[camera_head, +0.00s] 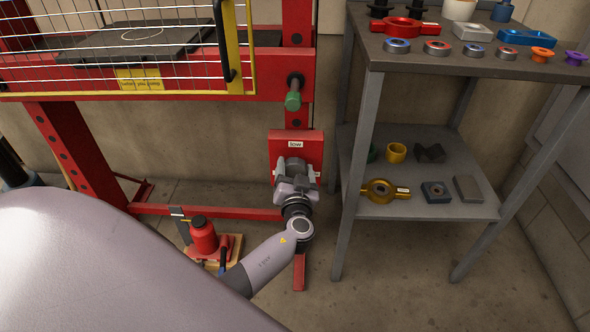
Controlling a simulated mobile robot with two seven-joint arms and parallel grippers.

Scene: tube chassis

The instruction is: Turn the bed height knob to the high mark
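A red panel (318,140) with a white label reading "low" (295,144) at its top is mounted on the red press frame, in the middle of the head view. My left gripper (294,168) is right in front of this panel, just below the label. Its grey body covers the middle of the panel, so the bed height knob is hidden and I cannot tell whether the fingers touch it. I cannot read a high mark; a small pale patch shows at the gripper's right side. My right gripper is not in view.
A green-handled pin (293,96) sticks out of the red post above the panel. A red bottle jack (203,235) stands low on the left. A grey shelf table (375,58) with rings and small parts stands close on the right. A yellow-framed guard (238,60) is upper left.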

